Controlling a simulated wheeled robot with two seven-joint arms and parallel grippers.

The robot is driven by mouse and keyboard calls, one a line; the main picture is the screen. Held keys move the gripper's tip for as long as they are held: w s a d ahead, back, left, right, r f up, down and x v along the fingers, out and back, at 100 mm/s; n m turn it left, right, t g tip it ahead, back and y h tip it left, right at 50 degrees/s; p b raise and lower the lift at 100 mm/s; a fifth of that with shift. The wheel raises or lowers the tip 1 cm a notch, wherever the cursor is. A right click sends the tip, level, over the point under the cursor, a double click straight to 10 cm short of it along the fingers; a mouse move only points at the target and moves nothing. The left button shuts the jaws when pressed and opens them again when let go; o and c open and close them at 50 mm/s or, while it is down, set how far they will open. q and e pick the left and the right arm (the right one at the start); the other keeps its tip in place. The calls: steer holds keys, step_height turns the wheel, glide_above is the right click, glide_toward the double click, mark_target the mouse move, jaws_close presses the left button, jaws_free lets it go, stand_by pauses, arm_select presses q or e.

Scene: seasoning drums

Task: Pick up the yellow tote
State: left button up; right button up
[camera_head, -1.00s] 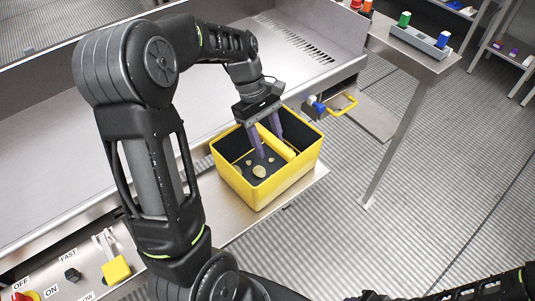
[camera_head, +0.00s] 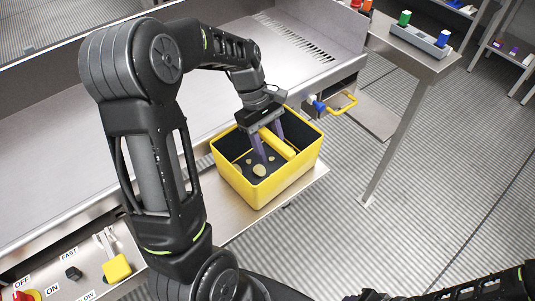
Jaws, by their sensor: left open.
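The yellow tote (camera_head: 282,184) sits on a low steel shelf in front of the steel trough. It has a dark inside, a yellow bar handle (camera_head: 277,143) across its top and several pale round pieces (camera_head: 259,170) on its bottom. My left gripper (camera_head: 270,154) points down over the tote, its purple fingers spread and reaching inside the rim. The fingers are apart, near the two sides of the handle; I cannot tell whether they touch it. Part of my right arm shows at the lower right, but its gripper is not seen.
The steel trough (camera_head: 80,130) lies behind and left of the tote. A side table (camera_head: 400,50) holds colored shakers.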

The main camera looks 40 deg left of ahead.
arm_select(q)
steer(key=shift+f, duration=0.2)
steer(key=shift+c, duration=0.5)
jaws_close()
stand_by(0.6)
